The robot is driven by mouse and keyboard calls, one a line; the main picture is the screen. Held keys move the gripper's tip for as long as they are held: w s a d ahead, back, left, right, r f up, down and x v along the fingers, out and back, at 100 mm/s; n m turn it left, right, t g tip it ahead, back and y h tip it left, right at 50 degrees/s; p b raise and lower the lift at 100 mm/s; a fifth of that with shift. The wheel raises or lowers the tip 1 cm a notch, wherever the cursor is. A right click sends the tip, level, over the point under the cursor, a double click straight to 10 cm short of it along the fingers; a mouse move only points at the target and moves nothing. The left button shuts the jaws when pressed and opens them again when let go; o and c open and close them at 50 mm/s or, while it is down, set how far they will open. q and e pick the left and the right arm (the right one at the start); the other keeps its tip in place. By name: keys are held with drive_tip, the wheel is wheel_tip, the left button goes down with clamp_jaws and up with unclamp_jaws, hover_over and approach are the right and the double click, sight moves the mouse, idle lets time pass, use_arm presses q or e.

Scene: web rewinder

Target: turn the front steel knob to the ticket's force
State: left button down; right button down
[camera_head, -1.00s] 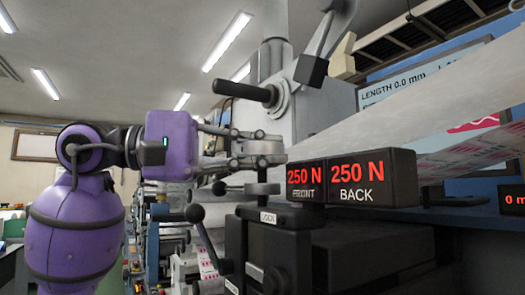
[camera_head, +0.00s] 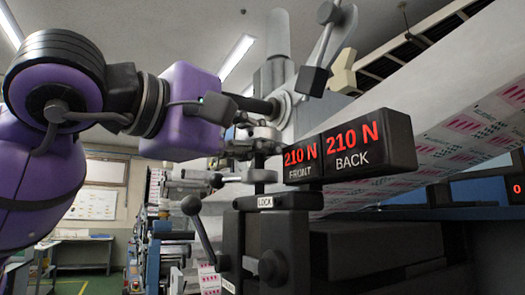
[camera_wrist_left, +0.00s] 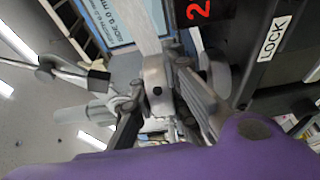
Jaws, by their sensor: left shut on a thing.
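My left gripper (camera_head: 256,145) is shut on the front steel knob (camera_head: 265,132), which sits just left of the force display. In the left wrist view, the grey knob (camera_wrist_left: 157,84) with a dark hole in its side is between the fingers. The front display (camera_head: 300,156) reads 210 N in red over the word FRONT. The back display (camera_head: 347,143) beside it reads 210 N over BACK. The gripper hides part of the knob. The ticket cannot be made out. My right gripper is not in view.
A LOCK label (camera_head: 265,201) is on the dark block below the knob. A black ball-ended lever (camera_head: 192,205) stands to the lower left. A black-gripped crank (camera_head: 245,102) is close above my gripper.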

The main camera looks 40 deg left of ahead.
use_arm(q)
drive_tip(key=shift+n+y, duration=0.7)
drive_tip(key=shift+y, duration=0.4)
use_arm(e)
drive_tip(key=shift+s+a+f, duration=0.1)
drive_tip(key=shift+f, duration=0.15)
use_arm(q)
drive_tip(key=shift+b, duration=0.3)
drive_tip(key=shift+y, duration=0.3)
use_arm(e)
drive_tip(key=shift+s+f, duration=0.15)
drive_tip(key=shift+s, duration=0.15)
use_arm(q)
drive_tip(key=c, duration=1.7)
unclamp_jaws()
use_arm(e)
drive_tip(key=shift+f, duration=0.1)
use_arm(q)
drive_tip(key=s, duration=0.8)
drive_tip(key=s+d, duration=0.1)
drive_tip(key=s, duration=0.3)
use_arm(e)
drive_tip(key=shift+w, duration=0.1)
